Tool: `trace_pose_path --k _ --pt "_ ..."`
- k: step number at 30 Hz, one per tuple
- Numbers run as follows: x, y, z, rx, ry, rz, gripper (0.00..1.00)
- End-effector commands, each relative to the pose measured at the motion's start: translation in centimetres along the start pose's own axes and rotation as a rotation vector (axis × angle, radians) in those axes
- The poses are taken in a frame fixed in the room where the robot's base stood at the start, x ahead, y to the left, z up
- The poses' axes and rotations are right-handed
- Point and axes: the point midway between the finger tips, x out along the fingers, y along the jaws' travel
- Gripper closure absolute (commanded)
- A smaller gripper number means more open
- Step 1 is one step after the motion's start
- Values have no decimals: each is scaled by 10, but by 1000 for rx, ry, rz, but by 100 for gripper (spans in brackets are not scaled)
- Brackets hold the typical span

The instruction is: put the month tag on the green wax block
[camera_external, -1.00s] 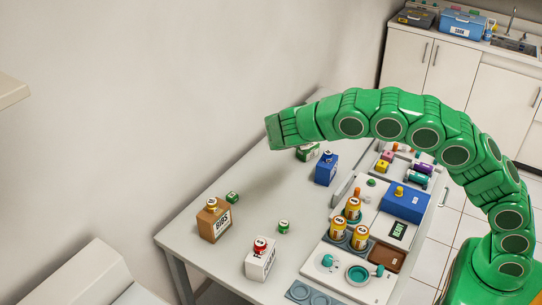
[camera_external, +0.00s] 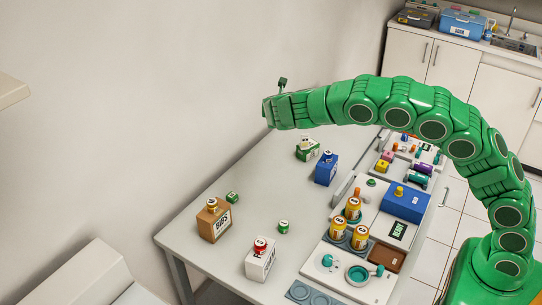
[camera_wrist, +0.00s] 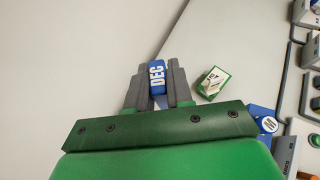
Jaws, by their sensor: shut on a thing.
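The month tag (camera_wrist: 156,72), a blue piece with "DEC" in white letters, sits between the two grey fingers of my gripper (camera_wrist: 156,80) in the wrist view. The fingers are shut on it. The green wax block (camera_wrist: 213,84), with a white marked top, lies on the table to the right of the fingers, apart from the tag. In the external view the wax block (camera_external: 307,150) stands near the wall side, below and right of my gripper (camera_external: 268,113). The tag cannot be made out there.
A blue box (camera_external: 326,169) stands just in front of the wax block. A brown box (camera_external: 214,222), a white box (camera_external: 261,263) and small green pieces (camera_external: 284,227) stand nearer. A tray with yellow jars (camera_external: 360,238) is at the right. The table's left part is mostly clear.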

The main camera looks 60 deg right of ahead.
Motion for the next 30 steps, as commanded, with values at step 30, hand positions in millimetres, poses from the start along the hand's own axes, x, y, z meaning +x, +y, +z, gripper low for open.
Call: trace_pose_path --k 30 --pt "-34 113 1 -438 3 807 100"
